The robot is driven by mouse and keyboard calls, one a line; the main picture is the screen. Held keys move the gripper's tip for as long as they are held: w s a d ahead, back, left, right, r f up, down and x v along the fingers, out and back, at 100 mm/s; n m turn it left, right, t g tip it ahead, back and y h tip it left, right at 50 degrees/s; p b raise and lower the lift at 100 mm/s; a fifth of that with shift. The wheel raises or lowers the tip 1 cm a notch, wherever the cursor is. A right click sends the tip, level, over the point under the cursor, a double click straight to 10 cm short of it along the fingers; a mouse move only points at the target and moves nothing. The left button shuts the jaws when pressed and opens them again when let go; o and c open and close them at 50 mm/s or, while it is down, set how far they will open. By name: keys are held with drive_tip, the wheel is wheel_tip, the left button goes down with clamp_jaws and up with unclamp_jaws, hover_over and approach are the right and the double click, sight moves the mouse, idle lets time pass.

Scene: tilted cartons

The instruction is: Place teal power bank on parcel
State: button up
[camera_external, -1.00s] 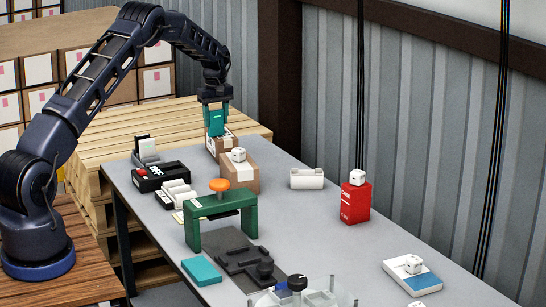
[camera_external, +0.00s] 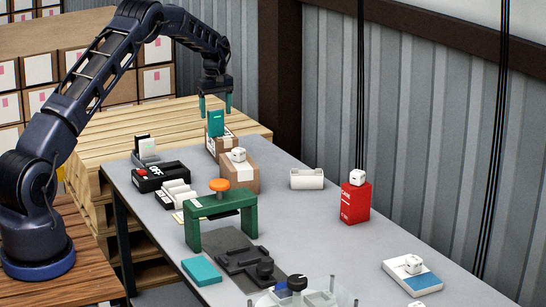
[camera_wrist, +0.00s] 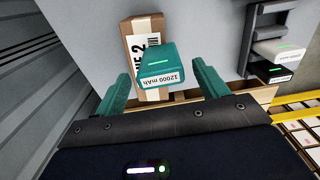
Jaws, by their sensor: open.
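The teal power bank (camera_external: 216,123) stands upright on top of a brown carton parcel (camera_external: 213,146) at the far end of the grey table. In the wrist view the power bank (camera_wrist: 158,65) shows a "12000 mAh" label, and the parcel (camera_wrist: 140,30) with tape and a printed label lies beneath it. My gripper (camera_external: 215,104) is open and empty, above the power bank and apart from it. In the wrist view its two teal fingers (camera_wrist: 160,88) stand either side of the power bank.
Another carton (camera_external: 240,178) with a white cube stands close in front of the parcel. A black device (camera_external: 160,177), a charger stand (camera_external: 146,150), a green press (camera_external: 192,235) and a red box (camera_external: 355,203) are also on the table. A teal block (camera_external: 201,271) lies near the front.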

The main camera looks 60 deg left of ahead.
wheel_tip(320, 180, up, 9)
idle(0.3)
drive_tip(key=s+d+r+m+t, duration=0.1)
drive_tip(key=s+d+r+m, duration=0.1)
drive_tip(key=d+r, duration=0.6)
drive_tip(key=s+d+r+m, duration=0.2)
drive_tip(key=d+r, duration=0.6)
drive_tip(key=d, duration=0.1)
drive_tip(key=s+d+r+m+t, duration=0.1)
drive_tip(key=s+d+r+m, duration=0.1)
drive_tip(key=s+d+r, duration=0.55)
drive_tip(key=s+d+r+m, duration=0.2)
drive_tip(key=s+d, duration=0.2)
drive_tip(key=d, duration=0.6)
drive_tip(key=s+d+r+m+t, duration=0.15)
drive_tip(key=s+d+m, duration=0.35)
drive_tip(key=s+d, duration=0.95)
drive_tip(key=s+d+f+m, duration=0.2)
drive_tip(key=s+d+f, duration=0.1)
drive_tip(key=s, duration=0.7)
drive_tip(key=s+d+f+m+t, duration=0.1)
drive_tip(key=s+d+f+m, duration=0.2)
drive_tip(key=s, duration=0.7)
wheel_tip(320, 180, down, 2)
drive_tip(key=shift+d, duration=0.5)
